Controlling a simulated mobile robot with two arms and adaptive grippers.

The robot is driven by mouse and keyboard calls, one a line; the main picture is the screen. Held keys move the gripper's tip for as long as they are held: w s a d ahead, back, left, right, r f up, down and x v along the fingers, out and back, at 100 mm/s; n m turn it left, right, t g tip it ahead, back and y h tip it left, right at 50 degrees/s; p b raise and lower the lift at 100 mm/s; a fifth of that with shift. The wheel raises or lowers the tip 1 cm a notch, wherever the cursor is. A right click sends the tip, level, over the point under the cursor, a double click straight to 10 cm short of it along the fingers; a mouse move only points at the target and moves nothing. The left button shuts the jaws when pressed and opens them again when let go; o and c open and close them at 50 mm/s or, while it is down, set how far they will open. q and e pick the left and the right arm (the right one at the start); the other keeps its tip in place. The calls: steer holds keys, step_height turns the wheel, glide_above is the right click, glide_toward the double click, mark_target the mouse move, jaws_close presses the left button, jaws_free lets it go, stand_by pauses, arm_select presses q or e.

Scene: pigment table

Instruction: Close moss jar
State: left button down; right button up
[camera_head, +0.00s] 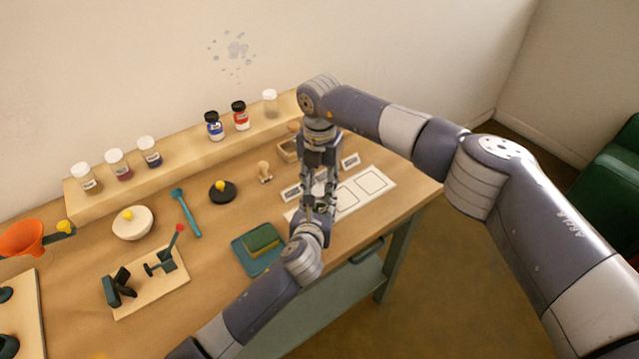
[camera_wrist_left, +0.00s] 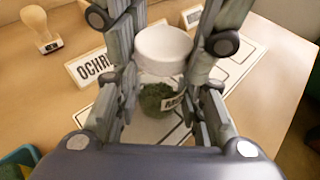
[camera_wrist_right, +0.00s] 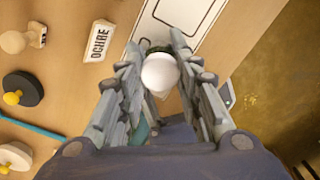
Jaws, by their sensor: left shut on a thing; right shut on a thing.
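The moss jar, a small clear jar with dark green contents and a partly visible label, stands upright in the left wrist view (camera_wrist_left: 158,98). A white lid (camera_wrist_left: 163,48) sits on or just over its mouth; I cannot tell if it is fully seated. The lid also shows in the right wrist view (camera_wrist_right: 160,73). My left gripper (camera_head: 314,203) is shut on the jar's body from the front. My right gripper (camera_head: 320,178) comes down from above and is shut on the lid. In the head view the grippers mostly hide the jar.
A white mat with outlined rectangles (camera_head: 372,184) lies under and beside the jar. An OCHRE label card (camera_wrist_left: 88,68), a stamp (camera_head: 264,172) and a green sponge on a blue tray (camera_head: 240,257) are nearby. Several jars stand on the wooden shelf (camera_head: 186,150) behind.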

steer(key=m, duration=1.3)
steer(key=o, duration=0.7)
